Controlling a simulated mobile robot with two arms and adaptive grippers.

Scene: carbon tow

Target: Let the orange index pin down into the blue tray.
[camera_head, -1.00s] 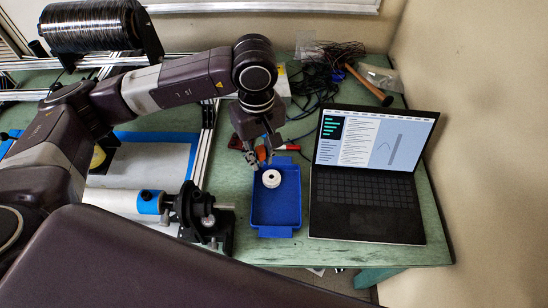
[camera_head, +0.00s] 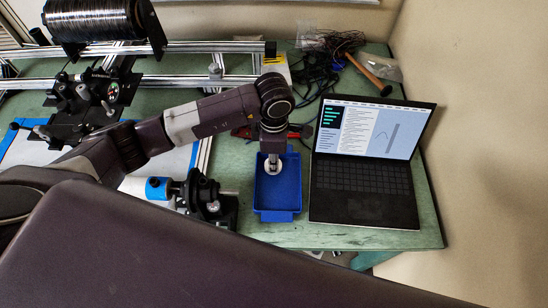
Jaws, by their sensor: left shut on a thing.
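The blue tray (camera_head: 278,190) stands on the green table, left of the laptop. A white ring-shaped part (camera_head: 268,170) shows at the tray's upper left, partly covered by my gripper. My left gripper (camera_head: 273,160) points down over the upper part of the tray, right at the white part. Its fingers are shut. The orange index pin does not show now; the gripper and wrist hide the spot where orange showed between the fingers earlier. I cannot tell how high the fingertips are above the tray floor. My right gripper is not in view.
An open laptop (camera_head: 365,170) stands close to the tray's right. A black clamp fixture (camera_head: 206,197) with a blue-banded white roller is at its left. Red-handled pliers (camera_head: 300,130), cables and a hammer (camera_head: 371,75) lie behind. The tray's front half is clear.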

